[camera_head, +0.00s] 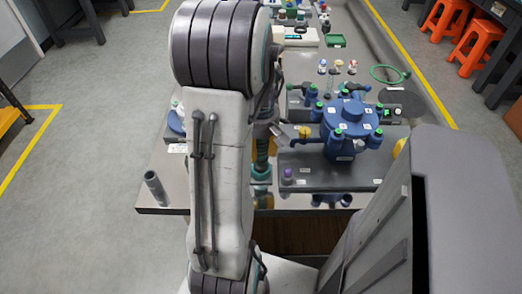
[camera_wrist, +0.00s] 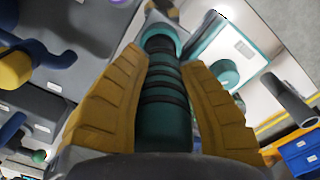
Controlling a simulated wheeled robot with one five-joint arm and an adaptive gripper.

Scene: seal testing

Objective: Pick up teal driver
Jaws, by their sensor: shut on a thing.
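The teal driver (camera_wrist: 166,105) has a ribbed teal handle with dark bands and fills the middle of the wrist view. My gripper (camera_wrist: 161,58) has its two yellow padded fingers on either side of the handle, shut on it. In the head view the driver (camera_head: 262,172) shows as a narrow upright teal piece just right of my arm, near the bench's front. My arm hides most of my gripper there. I cannot tell whether the driver touches the bench.
A blue valve body (camera_head: 347,128) with green caps stands on a grey plate right of the driver. A grey tube (camera_head: 156,188) stands at the bench's front left corner. A small purple-topped part (camera_head: 288,175) sits on the plate's left side. Small bottles and a green ring (camera_head: 388,74) lie farther back.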

